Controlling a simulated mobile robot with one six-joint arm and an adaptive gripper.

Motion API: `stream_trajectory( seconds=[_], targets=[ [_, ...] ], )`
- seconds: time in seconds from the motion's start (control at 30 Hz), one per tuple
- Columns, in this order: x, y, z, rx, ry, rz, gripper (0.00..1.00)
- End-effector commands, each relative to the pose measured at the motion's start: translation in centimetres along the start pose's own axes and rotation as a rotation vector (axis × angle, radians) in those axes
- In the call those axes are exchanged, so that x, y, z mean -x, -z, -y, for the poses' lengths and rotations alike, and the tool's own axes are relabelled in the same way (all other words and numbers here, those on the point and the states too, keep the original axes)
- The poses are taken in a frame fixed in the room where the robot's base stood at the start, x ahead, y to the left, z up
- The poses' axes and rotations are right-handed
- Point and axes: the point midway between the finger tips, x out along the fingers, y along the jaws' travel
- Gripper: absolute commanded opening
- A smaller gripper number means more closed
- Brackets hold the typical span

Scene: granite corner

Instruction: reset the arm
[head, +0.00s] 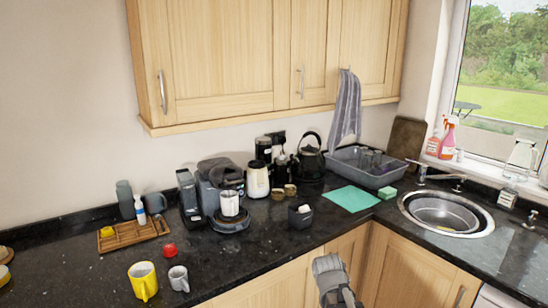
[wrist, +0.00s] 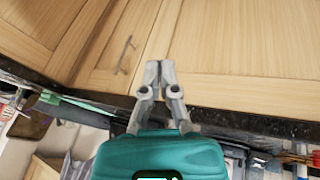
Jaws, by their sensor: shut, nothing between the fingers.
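In the wrist view my gripper (wrist: 158,70) is shut, with its two grey fingertips together and nothing held. The fingers stand in front of light wooden cabinet doors (wrist: 230,35), with the dark counter edge (wrist: 225,118) crossing behind them. A grey part of my arm shows at the bottom of the head view, in front of the lower cabinets (head: 395,265). I cannot make out the fingertips in the head view.
The granite counter (head: 225,262) holds a yellow mug (head: 143,281), a grey mug (head: 178,279), a red item (head: 169,250), a wooden tray (head: 118,240), a coffee machine (head: 209,184), a kettle (head: 311,162), a grey basin (head: 381,178) and a green cloth (head: 351,198). A sink (head: 446,213) lies right.

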Motion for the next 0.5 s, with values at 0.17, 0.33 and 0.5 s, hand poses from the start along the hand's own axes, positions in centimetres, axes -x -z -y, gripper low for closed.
stream_trajectory(
  seconds=[0.17,0.33,0.5],
  targets=[
    [2.7,-6.5,1.4,-0.172,0.115,0.196,0.00],
    [4.6,-10.3,2.6,-0.277,0.187,0.336,0.00],
    [5.5,-11.8,3.3,-0.319,0.217,0.398,0.00]
  ],
)
